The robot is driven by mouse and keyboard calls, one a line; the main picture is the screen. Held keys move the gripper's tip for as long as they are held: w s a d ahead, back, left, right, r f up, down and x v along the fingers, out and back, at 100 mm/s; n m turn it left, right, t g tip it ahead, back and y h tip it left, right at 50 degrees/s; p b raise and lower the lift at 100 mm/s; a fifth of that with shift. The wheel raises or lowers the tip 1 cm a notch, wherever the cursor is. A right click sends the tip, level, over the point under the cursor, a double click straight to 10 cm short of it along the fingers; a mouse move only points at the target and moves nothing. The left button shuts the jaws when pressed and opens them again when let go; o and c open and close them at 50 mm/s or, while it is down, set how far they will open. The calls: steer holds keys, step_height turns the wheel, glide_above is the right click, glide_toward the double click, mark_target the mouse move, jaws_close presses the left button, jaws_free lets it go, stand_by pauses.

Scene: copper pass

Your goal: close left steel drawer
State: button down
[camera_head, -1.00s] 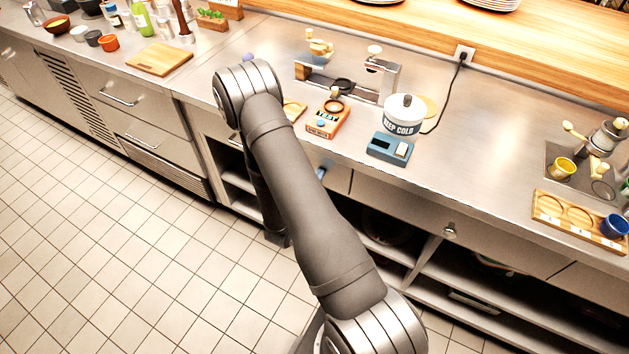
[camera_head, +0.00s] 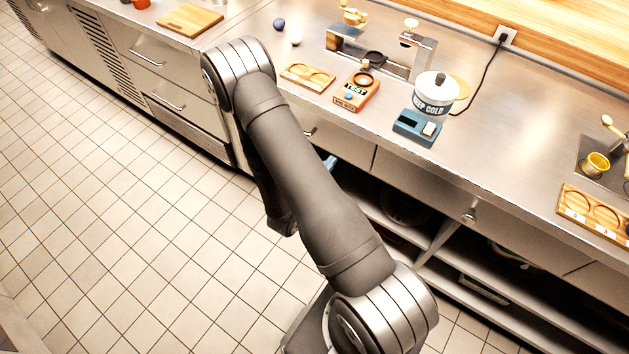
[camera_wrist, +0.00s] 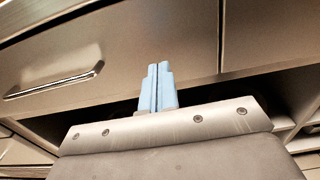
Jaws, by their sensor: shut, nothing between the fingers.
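A steel drawer front (camera_wrist: 120,55) with a bar handle (camera_wrist: 55,80) fills the upper left of the wrist view. In the head view, a steel drawer front (camera_head: 345,147) under the counter is partly hidden behind my arm, with a small handle (camera_head: 310,131) beside the arm. I cannot tell how far it stands out. My gripper (camera_wrist: 158,68) is shut and empty, its pale blue fingers upright before the drawer front's lower right part. Contact with the front cannot be made out. Only a bit of blue finger (camera_head: 330,163) shows in the head view.
Open dark shelves lie under the drawers. On the counter (camera_head: 520,130) stand an orange box (camera_head: 356,92), a blue scale (camera_head: 417,127) and a white pot (camera_head: 436,92). The tiled floor (camera_head: 90,210) at left is clear.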

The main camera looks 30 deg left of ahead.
mark_target(346, 143)
steer(key=s, duration=0.7)
steer(key=shift+s, duration=0.3)
steer(key=w, duration=1.4)
